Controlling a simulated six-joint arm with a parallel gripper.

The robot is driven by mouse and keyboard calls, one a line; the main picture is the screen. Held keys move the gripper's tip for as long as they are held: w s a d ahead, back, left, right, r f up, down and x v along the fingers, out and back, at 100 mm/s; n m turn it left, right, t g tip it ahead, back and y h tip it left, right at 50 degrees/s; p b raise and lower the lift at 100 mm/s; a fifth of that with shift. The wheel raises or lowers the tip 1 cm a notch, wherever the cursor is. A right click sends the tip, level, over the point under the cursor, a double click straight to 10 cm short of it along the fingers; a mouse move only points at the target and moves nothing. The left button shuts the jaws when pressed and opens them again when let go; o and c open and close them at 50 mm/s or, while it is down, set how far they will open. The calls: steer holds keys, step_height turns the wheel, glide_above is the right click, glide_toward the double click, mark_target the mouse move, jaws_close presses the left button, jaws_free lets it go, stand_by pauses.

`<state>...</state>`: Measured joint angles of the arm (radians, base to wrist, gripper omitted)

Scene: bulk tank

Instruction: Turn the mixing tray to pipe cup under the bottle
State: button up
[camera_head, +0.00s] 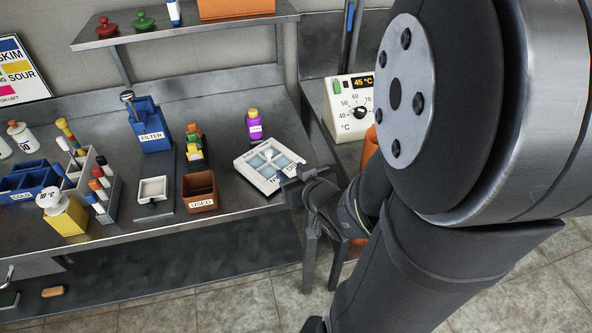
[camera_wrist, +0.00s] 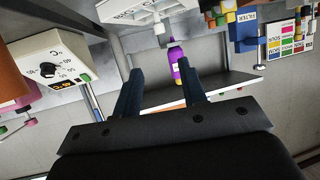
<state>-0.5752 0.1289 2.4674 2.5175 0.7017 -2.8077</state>
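The mixing tray (camera_head: 249,174) is a white square block with four pale blue compartments and a lettered front edge. It sits askew on the steel bench, and its edge also shows at the top of the wrist view (camera_wrist: 133,10). A purple bottle (camera_head: 254,127) with a yellow cap stands behind it; it also shows in the wrist view (camera_wrist: 174,55). My gripper (camera_head: 292,174) is at the tray's front right corner and partly covers it. In the wrist view its two dark fingers (camera_wrist: 160,75) are spread, with nothing between them. I cannot tell whether it touches the tray.
A brown USED bin (camera_head: 200,203) and a small white tray (camera_head: 153,190) stand left of the mixing tray. A blue FILTER holder (camera_head: 150,135) stands farther back. A white temperature box (camera_head: 343,122) with a dial is at the right. My arm hides much of the right side.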

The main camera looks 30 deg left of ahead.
mark_target(268, 150)
steer(key=shift+d, duration=0.1)
stand_by(0.3)
steer(key=w+a+r+n+g+y, duration=0.2)
steer(key=w+n+g, duration=0.15)
steer(key=w, duration=0.25)
steer(key=w+d+f+n+g, duration=0.2)
steer(key=w+d+n+g, duration=0.2)
steer(key=d+g, duration=0.1)
steer(key=x, duration=1.8)
steer(key=shift+r, duration=0.15)
steer(key=shift+c, duration=0.4)
jaws_close()
